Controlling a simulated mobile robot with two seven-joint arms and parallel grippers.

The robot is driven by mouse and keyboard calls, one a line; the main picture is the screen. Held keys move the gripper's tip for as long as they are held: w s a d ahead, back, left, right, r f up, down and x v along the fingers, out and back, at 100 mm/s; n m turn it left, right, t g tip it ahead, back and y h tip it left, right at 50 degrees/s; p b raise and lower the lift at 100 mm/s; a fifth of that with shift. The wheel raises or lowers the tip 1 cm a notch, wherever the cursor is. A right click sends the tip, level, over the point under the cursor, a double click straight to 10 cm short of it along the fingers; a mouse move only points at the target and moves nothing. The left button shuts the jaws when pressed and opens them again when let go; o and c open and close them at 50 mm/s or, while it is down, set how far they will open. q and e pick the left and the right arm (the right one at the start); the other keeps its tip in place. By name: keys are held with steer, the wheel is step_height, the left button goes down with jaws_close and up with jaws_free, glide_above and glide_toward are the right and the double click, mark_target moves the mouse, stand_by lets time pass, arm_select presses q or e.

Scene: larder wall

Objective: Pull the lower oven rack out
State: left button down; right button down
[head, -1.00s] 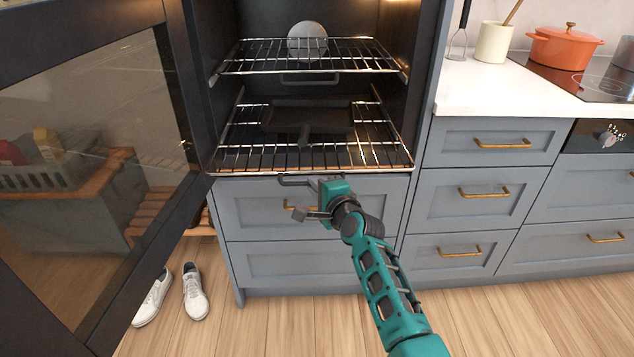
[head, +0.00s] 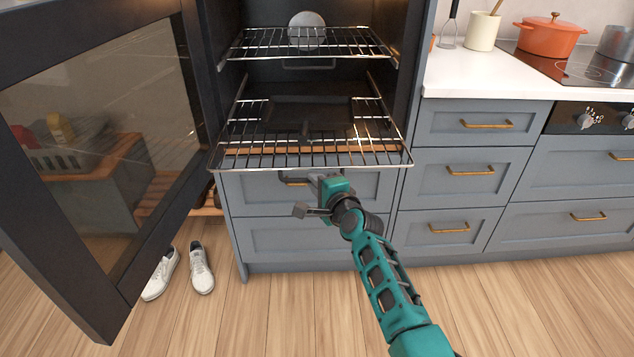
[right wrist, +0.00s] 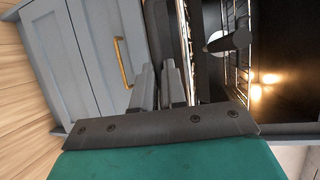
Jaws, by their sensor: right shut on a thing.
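The lower oven rack (head: 262,160) is a wire shelf whose front part stands out of the oven, over the drawer fronts. A dark handle (head: 290,179) hangs below its front edge. My right gripper (head: 320,184) is at this handle, just under the front edge, and is shut on it. In the right wrist view the two grey fingers (right wrist: 158,88) are close together; the grip itself is partly hidden. A dark shallow pan (head: 300,112) sits on the rack. My left gripper is not in view.
The oven door (head: 95,170) stands open at the left. The upper rack (head: 300,44) holds a pale round object (head: 307,30). Grey drawers (head: 478,124) stand at the right. White shoes (head: 200,270) lie on the floor (head: 280,320), which is otherwise clear in front.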

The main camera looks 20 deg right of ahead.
steer(key=shift+a, duration=0.15)
steer(key=c, duration=1.5)
jaws_free()
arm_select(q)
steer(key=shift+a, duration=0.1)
arm_select(e)
steer(key=shift+o, duration=0.2)
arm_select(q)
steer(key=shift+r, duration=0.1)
